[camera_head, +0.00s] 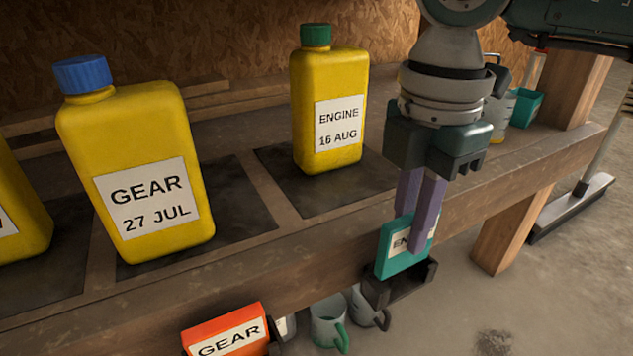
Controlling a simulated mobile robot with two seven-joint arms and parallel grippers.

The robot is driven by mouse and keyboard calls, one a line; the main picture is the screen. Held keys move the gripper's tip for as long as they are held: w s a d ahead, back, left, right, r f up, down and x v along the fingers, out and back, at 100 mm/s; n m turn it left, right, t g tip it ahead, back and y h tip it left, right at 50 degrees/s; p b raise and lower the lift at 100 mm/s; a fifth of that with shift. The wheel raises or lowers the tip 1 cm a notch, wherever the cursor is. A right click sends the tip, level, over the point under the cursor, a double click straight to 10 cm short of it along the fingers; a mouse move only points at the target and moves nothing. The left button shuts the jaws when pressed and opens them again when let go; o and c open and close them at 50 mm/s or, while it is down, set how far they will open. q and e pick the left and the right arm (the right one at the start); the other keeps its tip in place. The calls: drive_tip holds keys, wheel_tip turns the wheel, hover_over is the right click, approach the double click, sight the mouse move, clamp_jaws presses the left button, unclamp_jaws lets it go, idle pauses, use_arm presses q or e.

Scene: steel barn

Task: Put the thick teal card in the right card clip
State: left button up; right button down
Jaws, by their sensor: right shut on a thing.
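The thick teal card (393,262) has a white label beginning "EN", the rest hidden behind my fingers. My right gripper (415,232) points down with its two purple fingers shut on the card's upper part. The right card clip (408,285) is a dark holder on the front of the shelf beam, below the yellow bottle labelled "ENGINE 16 AUG" (318,95). The card stands slightly tilted, with its lower edge at the clip. I cannot tell whether that edge is inside the clip or just above it. My left gripper is out of view.
An orange card labelled "GEAR" (222,332) sits in another holder at the lower left. A yellow "GEAR 27 JUL" bottle (140,150) stands on the shelf above. Mugs (330,322) hang below the beam (270,270). A broom (570,208) stands at the right.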

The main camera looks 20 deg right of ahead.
drive_tip(key=f+b, duration=0.1)
drive_tip(key=f, duration=0.1)
drive_tip(key=f+b, duration=0.1)
drive_tip(key=b, duration=0.1)
drive_tip(key=shift+w+d+f, duration=0.1)
drive_tip(key=shift+d+f, duration=0.1)
drive_tip(key=shift+f, duration=0.2)
drive_tip(key=shift+r, duration=0.15)
drive_tip(key=c, duration=1.1)
unclamp_jaws()
drive_tip(key=shift+c, duration=0.2)
wheel_tip(320, 180, up, 7)
drive_tip(key=p, duration=0.5)
drive_tip(key=shift+r, duration=0.35)
drive_tip(key=shift+f, duration=0.1)
